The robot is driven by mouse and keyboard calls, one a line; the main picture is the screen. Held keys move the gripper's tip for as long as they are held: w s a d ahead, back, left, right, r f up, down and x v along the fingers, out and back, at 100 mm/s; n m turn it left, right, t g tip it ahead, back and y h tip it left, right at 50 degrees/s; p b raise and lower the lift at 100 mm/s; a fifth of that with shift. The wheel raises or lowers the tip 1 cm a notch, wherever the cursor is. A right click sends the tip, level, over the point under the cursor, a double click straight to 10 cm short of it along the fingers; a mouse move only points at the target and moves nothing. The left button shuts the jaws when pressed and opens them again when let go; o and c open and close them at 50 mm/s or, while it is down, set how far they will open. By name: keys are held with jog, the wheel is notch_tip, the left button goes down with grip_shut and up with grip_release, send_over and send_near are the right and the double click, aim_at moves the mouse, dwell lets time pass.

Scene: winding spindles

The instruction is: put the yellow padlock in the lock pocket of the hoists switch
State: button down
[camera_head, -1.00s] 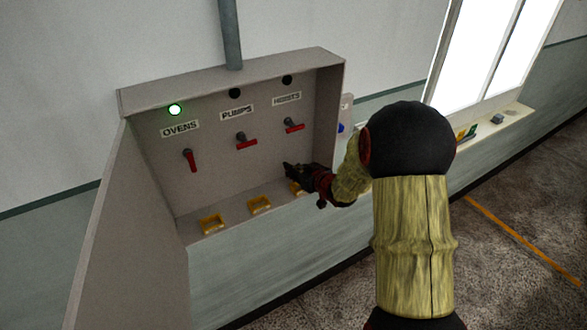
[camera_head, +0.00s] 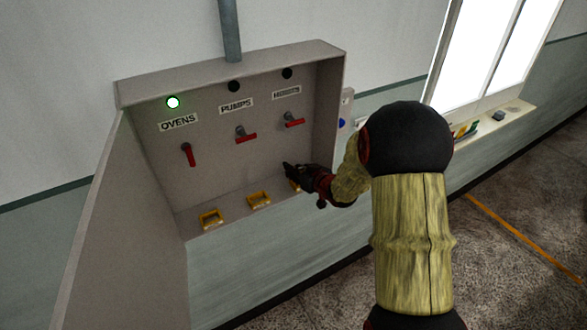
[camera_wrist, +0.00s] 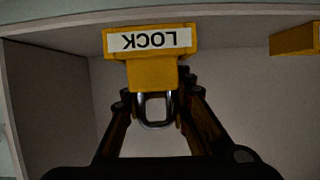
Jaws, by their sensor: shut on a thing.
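The yellow padlock (camera_wrist: 152,76) shows in the wrist view, body toward the pocket and its metal shackle (camera_wrist: 155,124) toward me. My gripper (camera_wrist: 158,98) is shut on it, a finger on each side of the shackle. The yellow lock pocket (camera_wrist: 110,44), with an upside-down LOCK label, adjoins the padlock's body; I cannot tell how far the body is inside. In the head view my gripper (camera_head: 290,170) is at the right-hand pocket (camera_head: 294,186), below the hoists switch (camera_head: 293,120), whose red handle points right. The padlock is hidden there.
The grey switch box (camera_head: 160,90) has an open door at left and a side wall right of my gripper. The ovens pocket (camera_head: 211,218) and pumps pocket (camera_head: 259,200) sit on its bottom ledge. The ovens lamp (camera_head: 173,102) is lit.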

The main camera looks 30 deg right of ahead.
jog(key=shift+f, duration=0.45)
jog(key=c, duration=1.4)
grip_release()
jog(key=shift+r, duration=0.1)
jog(key=shift+s, duration=0.1)
jog(key=v, duration=1.1)
jog(key=shift+s+r, duration=0.2)
jog(key=shift+s, duration=0.15)
